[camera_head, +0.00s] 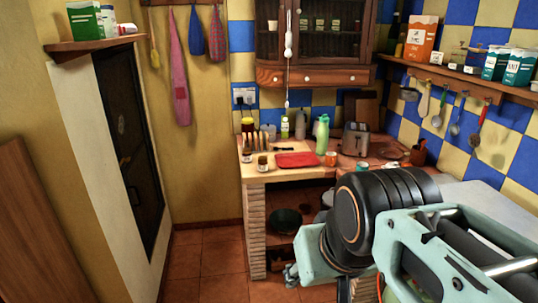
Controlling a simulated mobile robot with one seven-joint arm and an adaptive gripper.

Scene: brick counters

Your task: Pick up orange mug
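A small orange mug (331,158) stands on the far brick counter (262,173), just right of a tall light-green bottle (322,135). It is far off and small, so its handle cannot be made out. My arm fills the lower right of the view, well in front of the counter. A small pale-green end piece, perhaps part of my gripper (291,276), shows low at the middle, far from the mug. Its fingers cannot be made out clearly, and nothing is seen held there.
Near the mug are a teal cup (362,167), a toaster (356,139) and a red board (297,160). A dark pot (285,221) sits on the shelf under the counter. Tiled floor (205,262) is clear at left. Utensils hang on the right wall.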

